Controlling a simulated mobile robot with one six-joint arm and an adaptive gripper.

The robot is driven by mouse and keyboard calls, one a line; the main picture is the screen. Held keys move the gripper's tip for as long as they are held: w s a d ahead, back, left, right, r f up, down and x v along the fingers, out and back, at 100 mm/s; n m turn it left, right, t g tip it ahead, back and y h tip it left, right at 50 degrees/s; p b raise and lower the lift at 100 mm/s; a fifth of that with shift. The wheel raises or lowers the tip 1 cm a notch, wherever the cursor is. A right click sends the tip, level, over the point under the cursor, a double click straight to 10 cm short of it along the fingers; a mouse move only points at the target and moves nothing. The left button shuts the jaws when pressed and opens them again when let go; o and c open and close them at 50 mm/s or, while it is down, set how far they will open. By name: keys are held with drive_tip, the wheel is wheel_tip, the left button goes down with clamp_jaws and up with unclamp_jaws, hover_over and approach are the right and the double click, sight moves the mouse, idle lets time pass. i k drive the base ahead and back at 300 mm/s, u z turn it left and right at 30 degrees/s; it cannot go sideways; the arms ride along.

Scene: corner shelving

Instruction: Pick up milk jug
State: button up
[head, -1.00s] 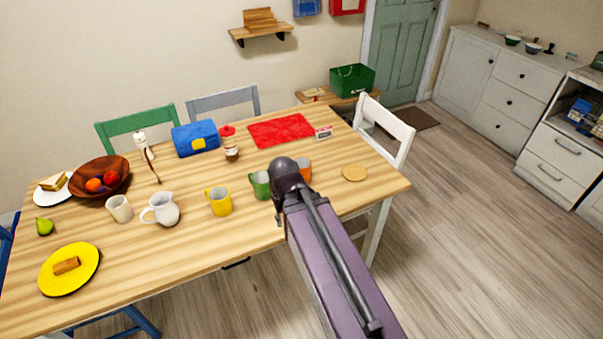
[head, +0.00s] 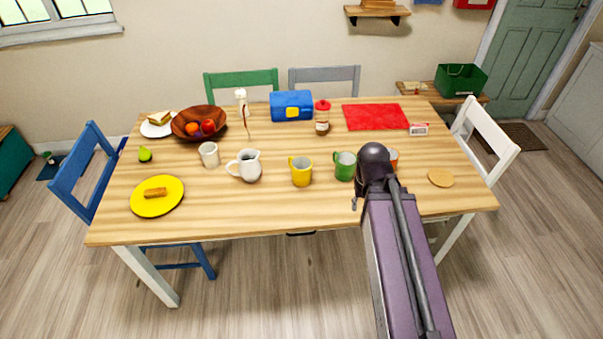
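The milk jug (head: 249,166) is a white pitcher with its handle on the left. It stands upright on the wooden table (head: 270,215), left of the table's middle, between a white cup (head: 209,154) and a yellow mug (head: 300,172). My arm reaches up from the bottom right of the head view, and its end is over the table's right part, well to the right of the jug and apart from it. The gripper's fingers are hidden behind the arm, so their state does not show.
A green mug (head: 344,166) and a partly hidden orange mug (head: 393,158) are by my arm's end. A yellow plate (head: 170,203), wooden bowl (head: 185,133), blue lunch box (head: 291,105) and red mat (head: 374,117) lie on the table. Chairs surround it. The floor in front is clear.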

sight(244, 168)
drive_tip(key=z, duration=0.15)
drive_tip(key=k, duration=0.5)
drive_tip(key=u, duration=1.1)
drive_tip(key=i, duration=0.65)
